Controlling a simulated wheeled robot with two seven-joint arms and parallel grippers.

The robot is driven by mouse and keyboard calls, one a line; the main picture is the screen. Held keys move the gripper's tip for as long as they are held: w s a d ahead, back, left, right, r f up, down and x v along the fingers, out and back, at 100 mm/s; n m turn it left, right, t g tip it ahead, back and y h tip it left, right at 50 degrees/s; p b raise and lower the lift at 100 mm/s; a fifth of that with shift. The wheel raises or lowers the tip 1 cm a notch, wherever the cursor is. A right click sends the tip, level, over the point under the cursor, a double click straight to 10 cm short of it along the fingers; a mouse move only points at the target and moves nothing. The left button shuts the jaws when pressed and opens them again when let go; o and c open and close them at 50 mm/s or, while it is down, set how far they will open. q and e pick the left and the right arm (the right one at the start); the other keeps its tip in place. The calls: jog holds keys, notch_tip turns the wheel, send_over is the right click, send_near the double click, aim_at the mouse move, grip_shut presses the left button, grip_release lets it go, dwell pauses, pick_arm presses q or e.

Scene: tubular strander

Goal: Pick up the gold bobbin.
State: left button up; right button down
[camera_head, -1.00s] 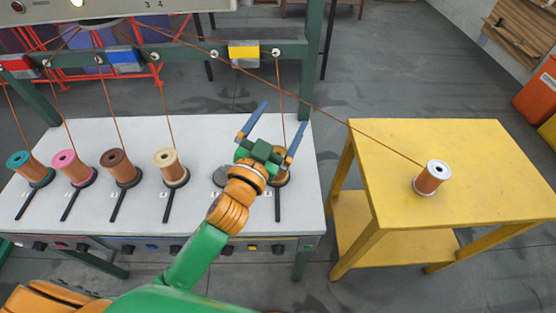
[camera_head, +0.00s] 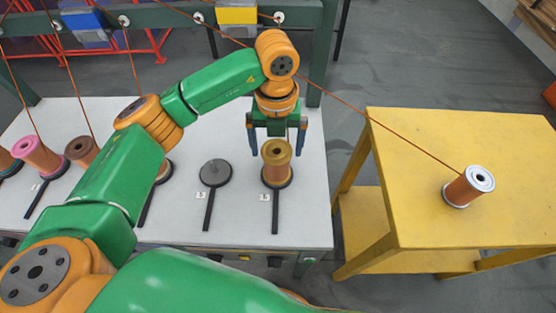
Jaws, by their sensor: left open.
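The gold bobbin (camera_head: 276,161) stands upright on a black holder near the right end of the white table, wound with copper-brown wire below its gold top flange. My left gripper (camera_head: 277,143) points down directly over it. Its blue fingers are open, one on each side of the bobbin's upper part. I cannot tell whether they touch it. My right gripper is not in view.
An empty black holder (camera_head: 215,173) is just left. Pink (camera_head: 38,156) and brown (camera_head: 82,151) bobbins stand farther left, partly behind my arm. A white-topped bobbin (camera_head: 468,187) stands on the yellow table (camera_head: 440,145), with a wire running up-left past my gripper.

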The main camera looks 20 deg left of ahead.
pick_arm(q)
jog(key=f, duration=0.1)
jog(key=f+p, duration=0.1)
jog(key=f, duration=0.3)
jog(key=shift+s+d+f, duration=0.1)
jog(key=shift+s, duration=0.25)
jog(key=shift+w, duration=0.1)
grip_shut()
